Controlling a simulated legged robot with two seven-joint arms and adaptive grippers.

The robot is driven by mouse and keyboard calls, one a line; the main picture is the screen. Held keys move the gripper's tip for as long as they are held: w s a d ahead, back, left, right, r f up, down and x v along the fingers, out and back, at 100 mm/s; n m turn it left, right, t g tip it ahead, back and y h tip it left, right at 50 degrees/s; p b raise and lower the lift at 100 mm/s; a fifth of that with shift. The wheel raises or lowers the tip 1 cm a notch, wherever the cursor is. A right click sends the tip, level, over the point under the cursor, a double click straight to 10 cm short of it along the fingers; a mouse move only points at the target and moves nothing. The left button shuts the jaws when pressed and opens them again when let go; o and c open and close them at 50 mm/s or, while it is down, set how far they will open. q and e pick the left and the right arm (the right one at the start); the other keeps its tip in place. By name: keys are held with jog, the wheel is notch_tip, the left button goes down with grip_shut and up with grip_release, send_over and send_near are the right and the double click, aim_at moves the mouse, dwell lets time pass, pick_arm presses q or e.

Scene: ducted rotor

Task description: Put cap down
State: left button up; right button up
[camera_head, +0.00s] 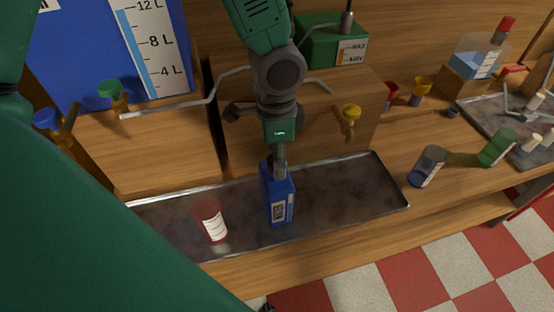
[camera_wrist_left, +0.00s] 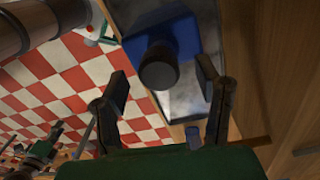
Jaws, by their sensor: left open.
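The blue bottle (camera_head: 279,197) with a white label stands upright on the long metal tray (camera_head: 345,190). The left wrist view shows it from above (camera_wrist_left: 180,35), with a dark round cap (camera_wrist_left: 158,70) at its top. My left gripper (camera_head: 280,158) is directly above the bottle and points down. In the left wrist view its two dark fingers are spread apart, one on each side of the cap, with gaps. Whether the cap is seated or only resting on the bottle cannot be told. My right gripper does not show.
A dark blue container (camera_head: 427,166) and a green one (camera_head: 497,147) are to the right. Pipes and yellow taps (camera_head: 350,115) lie behind. A big blue tank (camera_head: 75,60) stands back left.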

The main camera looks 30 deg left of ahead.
pick_arm(q)
jog(key=shift+a+f, duration=0.15)
jog(key=shift+f, duration=0.5)
jog(key=c, duration=0.9)
jog(key=shift+r, duration=0.15)
